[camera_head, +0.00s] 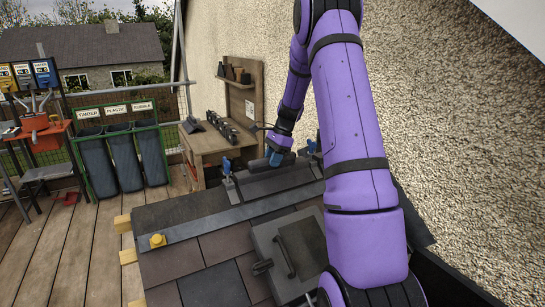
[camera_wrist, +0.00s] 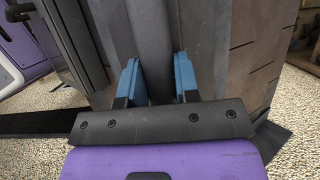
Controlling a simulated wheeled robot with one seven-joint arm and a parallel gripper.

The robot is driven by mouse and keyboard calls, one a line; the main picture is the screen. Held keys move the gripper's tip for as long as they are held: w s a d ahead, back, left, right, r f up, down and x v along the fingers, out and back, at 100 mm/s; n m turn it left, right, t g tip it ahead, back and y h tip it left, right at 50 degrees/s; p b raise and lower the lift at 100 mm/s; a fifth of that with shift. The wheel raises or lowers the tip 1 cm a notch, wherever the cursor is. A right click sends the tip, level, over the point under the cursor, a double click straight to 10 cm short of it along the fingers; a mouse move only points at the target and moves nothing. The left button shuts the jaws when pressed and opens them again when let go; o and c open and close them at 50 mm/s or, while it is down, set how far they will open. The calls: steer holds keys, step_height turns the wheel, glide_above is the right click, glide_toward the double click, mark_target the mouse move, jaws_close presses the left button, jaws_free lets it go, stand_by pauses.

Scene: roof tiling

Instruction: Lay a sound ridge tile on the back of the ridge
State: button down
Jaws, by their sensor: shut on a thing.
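My gripper (camera_head: 279,158) is over the upper part of the small tiled roof (camera_head: 172,262), beside the wall. In the wrist view my blue fingers (camera_wrist: 157,82) are shut on the rounded dark grey roll of a ridge tile (camera_wrist: 150,40), one finger on each side. In the head view the dark grey ridge tile (camera_head: 272,184) lies along the top of the roof, below my gripper, between two blue-handled clamps (camera_head: 227,166). I cannot tell whether it rests fully on the ridge. My arm hides the roof's right part.
A grey metal strip (camera_head: 205,225) with a yellow knob (camera_head: 157,240) crosses the slates. A wooden bench (camera_head: 207,141) with dark items stands behind. Labelled bins (camera_head: 125,155) and a red stand (camera_head: 45,138) are left.

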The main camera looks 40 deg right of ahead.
steer(key=c, duration=0.8)
jaws_free()
steer(key=shift+f, duration=0.1)
steer(key=shift+c, duration=0.2)
